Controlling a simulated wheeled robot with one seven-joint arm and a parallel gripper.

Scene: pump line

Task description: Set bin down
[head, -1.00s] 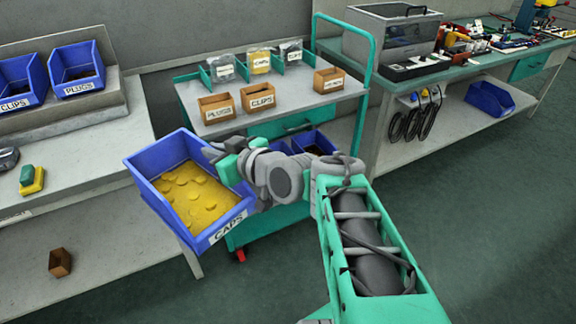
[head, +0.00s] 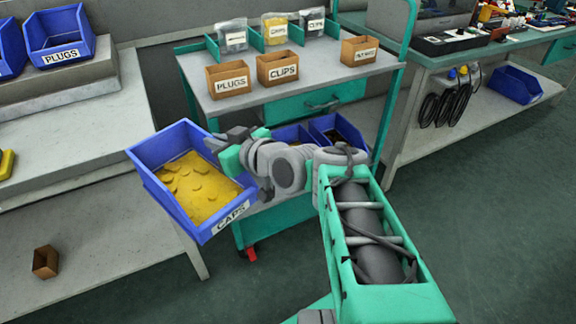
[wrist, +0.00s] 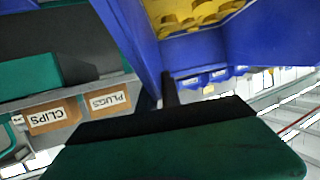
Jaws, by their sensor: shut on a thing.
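A blue bin (head: 218,226) labelled CAPS, filled with yellow caps (head: 195,188), is held in the air in front of the cart and the left bench. My gripper (head: 228,150) is shut on the bin's right-hand wall near its far end. The bin is slightly tilted in the head view. In the wrist view the blue bin (wrist: 195,50) fills the upper middle, with yellow caps inside. The fingertips are partly hidden by the bin wall.
A cart (head: 290,92) holds small brown boxes labelled PLUGS (head: 228,80) and CLIPS (head: 277,70), with blue bins on its lower shelf. The left bench (head: 90,130) has a raised shelf with a blue PLUGS bin (head: 62,36) and bare grey surface. A brown box (head: 46,262) sits lower left.

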